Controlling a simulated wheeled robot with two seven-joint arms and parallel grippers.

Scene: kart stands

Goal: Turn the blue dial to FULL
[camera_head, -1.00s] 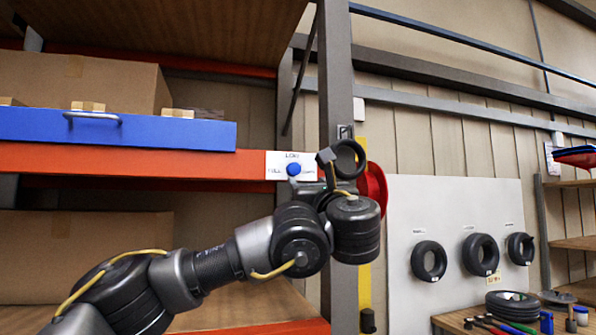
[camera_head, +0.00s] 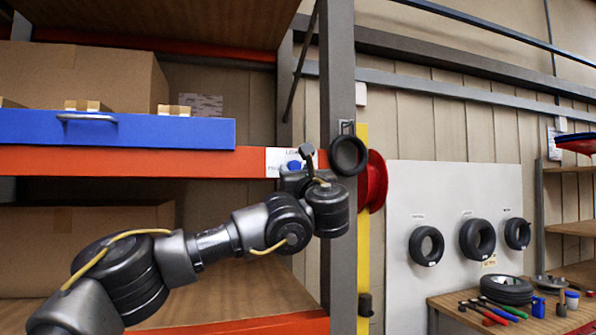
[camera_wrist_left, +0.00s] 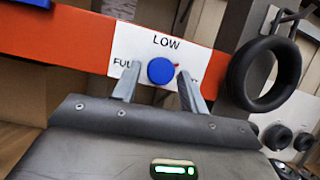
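The blue dial (camera_wrist_left: 161,70) sits on a white label plate (camera_wrist_left: 150,45) marked LOW above it and FULL at its left; the right-hand word is hidden by a finger. A small red mark shows at the dial's upper right edge. My left gripper (camera_wrist_left: 158,82) is open, one finger on each side of the dial with visible gaps, so it is not shut on it. In the head view the dial (camera_head: 294,165) shows just behind the left gripper (camera_head: 302,160), partly covered. My right gripper is not in view.
The plate is on an orange shelf beam (camera_head: 200,162), below a blue drawer front (camera_head: 180,131). A grey post (camera_head: 338,90) with a hanging black ring (camera_head: 348,156) stands close at the right. A red round object (camera_head: 376,182) and a white tire board (camera_head: 400,270) are beyond.

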